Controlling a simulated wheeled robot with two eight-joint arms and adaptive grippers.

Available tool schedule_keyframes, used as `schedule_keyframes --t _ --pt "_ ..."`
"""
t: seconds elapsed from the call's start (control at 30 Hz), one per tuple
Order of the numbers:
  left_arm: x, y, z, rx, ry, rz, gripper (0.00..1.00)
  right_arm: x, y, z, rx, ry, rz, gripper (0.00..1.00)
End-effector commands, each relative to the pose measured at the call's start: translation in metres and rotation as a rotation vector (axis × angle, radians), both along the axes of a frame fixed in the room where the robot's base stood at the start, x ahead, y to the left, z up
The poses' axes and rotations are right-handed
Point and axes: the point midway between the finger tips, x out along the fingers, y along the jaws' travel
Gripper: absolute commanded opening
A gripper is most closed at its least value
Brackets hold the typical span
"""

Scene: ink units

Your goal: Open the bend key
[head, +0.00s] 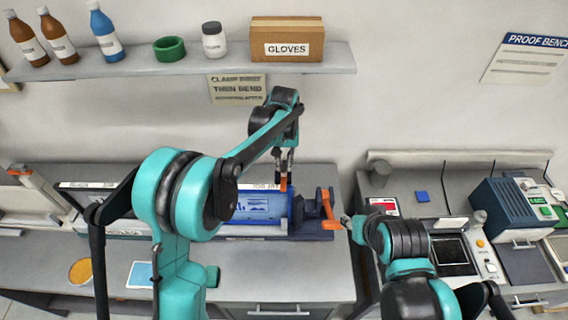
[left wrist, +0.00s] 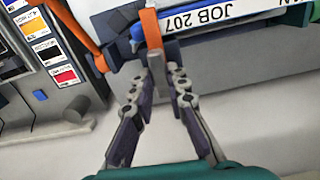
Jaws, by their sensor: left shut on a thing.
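A blue-and-dark bending device (head: 252,208) lies on the left bench, with a label reading JOB 207 in the left wrist view. An orange lever (left wrist: 150,28) with a grey end tab (left wrist: 157,68) stands at it; the lever also shows in the head view (head: 283,185). My left gripper (left wrist: 168,80) is shut on the grey tab. In the head view my left gripper (head: 285,168) is above the device. An orange crank (head: 327,207) is at the device's right end. Which orange part is the bend key is unclear. My right gripper (head: 346,221) is small beside the crank; its jaws are unclear.
A shelf (head: 180,67) above holds bottles, a green ring, a jar and a gloves box (head: 287,40). The right bench carries a blue block (head: 422,196), a dark screen unit (head: 453,256) and a teal machine (head: 510,215).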

Motion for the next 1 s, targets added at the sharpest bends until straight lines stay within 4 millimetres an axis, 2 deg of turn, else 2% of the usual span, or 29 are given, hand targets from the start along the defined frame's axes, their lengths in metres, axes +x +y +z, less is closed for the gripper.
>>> schedule_keyframes --t 0.27,1.0 --pt "0.0 0.0 -0.002 0.0 0.0 -0.173 0.0 0.0 0.0 -0.014 0.0 0.0 0.0 0.4" --pt "0.0 0.0 -0.001 0.0 0.001 -0.873 0.0 0.0 0.0 -0.046 0.0 0.0 0.0 0.4"
